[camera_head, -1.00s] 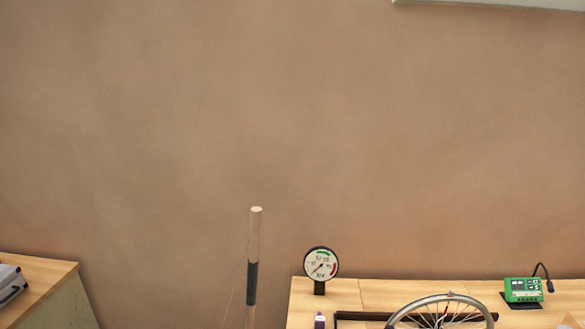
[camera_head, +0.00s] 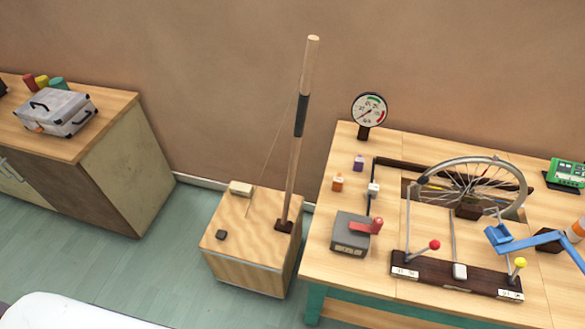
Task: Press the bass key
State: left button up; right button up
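A box bass stands on the floor left of the workbench: a plywood box (camera_head: 245,262) with an upright wooden pole (camera_head: 298,140) and a thin string slanting from pole to lid. A small dark key-like block (camera_head: 221,234) sits at the lid's front left. A beige block (camera_head: 241,188) sits at its back edge. I cannot tell for sure which is the bass key; the dark one looks most like a key. Neither of my grippers is in view.
The workbench (camera_head: 345,205) at right holds a gauge (camera_head: 369,110), a spoked wheel (camera_head: 476,187), a grey box with a red lever (camera_head: 350,232), a lever board (camera_head: 440,275) and a blue arm-like part (camera_head: 525,241). A left cabinet (camera_head: 75,145) bears a silver case (camera_head: 55,112). Floor between is clear.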

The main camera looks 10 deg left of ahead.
aim_at(221, 235)
jog(key=u, duration=0.75)
